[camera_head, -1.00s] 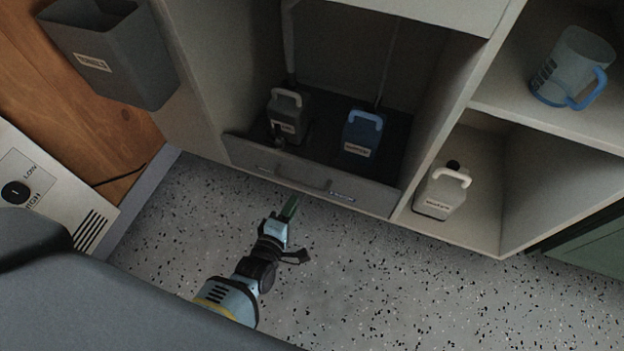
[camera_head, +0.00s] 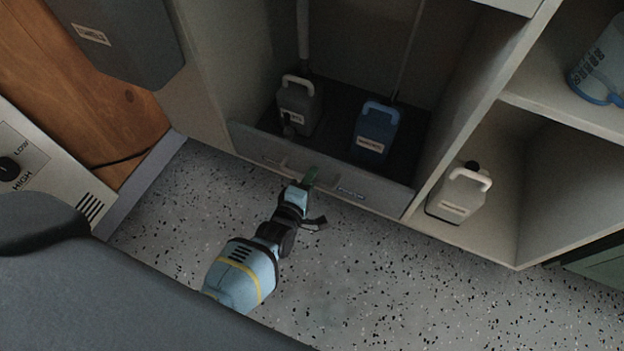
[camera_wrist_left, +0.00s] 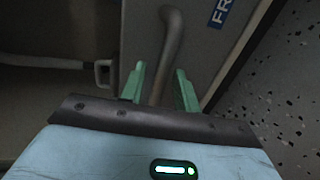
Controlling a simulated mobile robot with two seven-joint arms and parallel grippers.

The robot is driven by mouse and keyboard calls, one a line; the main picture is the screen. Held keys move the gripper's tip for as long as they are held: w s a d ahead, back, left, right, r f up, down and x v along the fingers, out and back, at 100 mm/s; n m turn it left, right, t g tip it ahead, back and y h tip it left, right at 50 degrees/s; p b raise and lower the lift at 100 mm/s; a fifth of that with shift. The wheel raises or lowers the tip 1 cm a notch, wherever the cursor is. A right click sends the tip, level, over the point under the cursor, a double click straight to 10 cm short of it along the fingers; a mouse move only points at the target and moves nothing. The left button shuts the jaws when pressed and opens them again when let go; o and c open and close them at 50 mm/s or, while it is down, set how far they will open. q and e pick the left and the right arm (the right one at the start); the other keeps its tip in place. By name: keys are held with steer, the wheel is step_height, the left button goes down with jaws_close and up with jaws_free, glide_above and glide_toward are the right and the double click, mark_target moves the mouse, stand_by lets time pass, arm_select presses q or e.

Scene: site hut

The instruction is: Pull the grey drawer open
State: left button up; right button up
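The grey drawer (camera_head: 382,197) sits low in the cabinet, its front about flush with the cabinet's edge. Its bar handle (camera_wrist_left: 171,48) runs between the two green fingertips in the left wrist view, with a gap on either side. My left gripper (camera_head: 311,176) is open at the drawer front, its fingers around the handle; in the left wrist view the fingertips (camera_wrist_left: 160,88) stand apart. In the head view the gripper hides the handle's middle. My right gripper is not in view.
A grey jug (camera_head: 299,108) and a blue jug (camera_head: 376,133) stand behind the drawer front. A white jug (camera_head: 460,194) stands in the compartment to the right. A grey bin (camera_head: 125,45) hangs at the upper left. The speckled floor (camera_head: 400,290) before the drawer is clear.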

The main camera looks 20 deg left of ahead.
arm_select(q)
steer(key=shift+w, duration=0.2)
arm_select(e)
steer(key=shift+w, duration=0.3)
arm_select(q)
jaws_close()
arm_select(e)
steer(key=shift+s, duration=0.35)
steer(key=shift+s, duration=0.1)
